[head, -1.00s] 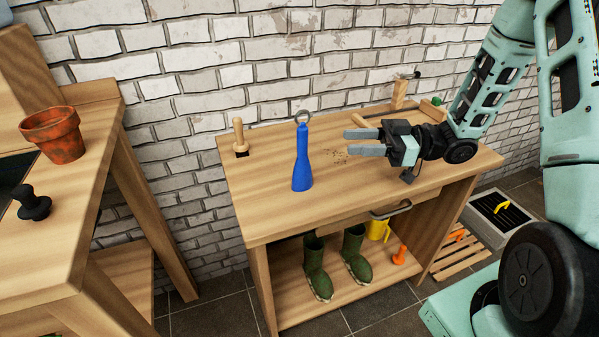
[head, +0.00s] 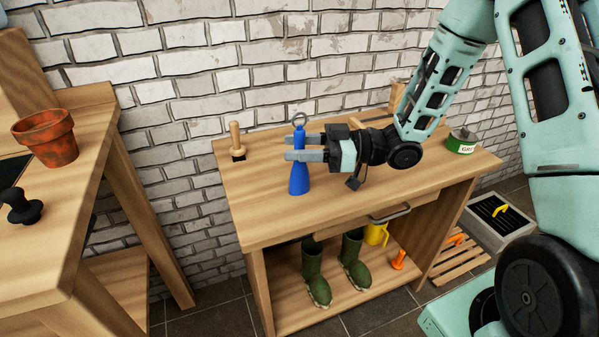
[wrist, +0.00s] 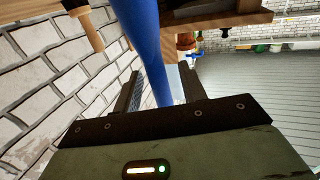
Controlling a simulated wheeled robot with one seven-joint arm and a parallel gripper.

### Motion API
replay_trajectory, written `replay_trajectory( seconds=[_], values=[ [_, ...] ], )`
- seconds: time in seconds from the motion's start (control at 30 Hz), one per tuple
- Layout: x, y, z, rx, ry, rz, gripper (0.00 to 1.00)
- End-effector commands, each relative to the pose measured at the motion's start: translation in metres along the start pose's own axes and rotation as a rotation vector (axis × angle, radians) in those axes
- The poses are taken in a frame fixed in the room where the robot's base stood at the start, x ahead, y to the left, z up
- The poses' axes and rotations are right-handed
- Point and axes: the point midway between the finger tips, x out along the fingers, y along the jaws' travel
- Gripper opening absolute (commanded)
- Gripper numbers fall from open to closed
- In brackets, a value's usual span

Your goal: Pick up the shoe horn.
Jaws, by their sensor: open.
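The blue shoe horn (head: 299,180) stands upright on the wooden bench, with a metal ring at its top. My gripper (head: 296,148) is open and level at the shoe horn's upper half, its fingers reaching in from the right. In the wrist view the shoe horn (wrist: 146,50) runs between the two open fingers (wrist: 160,92). I cannot tell whether either finger touches it. In the head view the near finger hides part of its middle.
A wooden-handled tool (head: 236,140) stands on the bench (head: 255,215) left of the shoe horn. A green tin (head: 461,142) is at the bench's right end. Green boots (head: 315,272) stand on the lower shelf. Another table with a terracotta pot (head: 47,138) is at the left.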

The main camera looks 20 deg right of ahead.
Motion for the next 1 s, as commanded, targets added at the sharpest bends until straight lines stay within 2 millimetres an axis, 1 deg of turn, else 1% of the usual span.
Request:
replay_trajectory(
  seconds=[0.13,0.17,0.2,0.3,0.57,0.67,0.77,1.0],
  values=[
    [0.000,0.000,0.000,0.000,0.000,0.000,0.41],
    [0.000,0.000,0.000,0.000,0.000,0.000,0.36],
    [0.000,0.000,0.000,0.000,0.000,0.000,0.25],
    [-0.001,0.000,0.000,0.000,0.000,0.000,0.00],
    [-0.001,0.000,0.000,0.000,0.000,0.000,0.00],
    [-0.001,0.000,-0.005,-0.002,0.000,0.000,0.00],
    [-0.001,0.001,-0.018,-0.005,0.000,0.001,0.00],
    [-0.001,0.001,-0.067,-0.006,0.000,0.001,0.00]
  ],
)
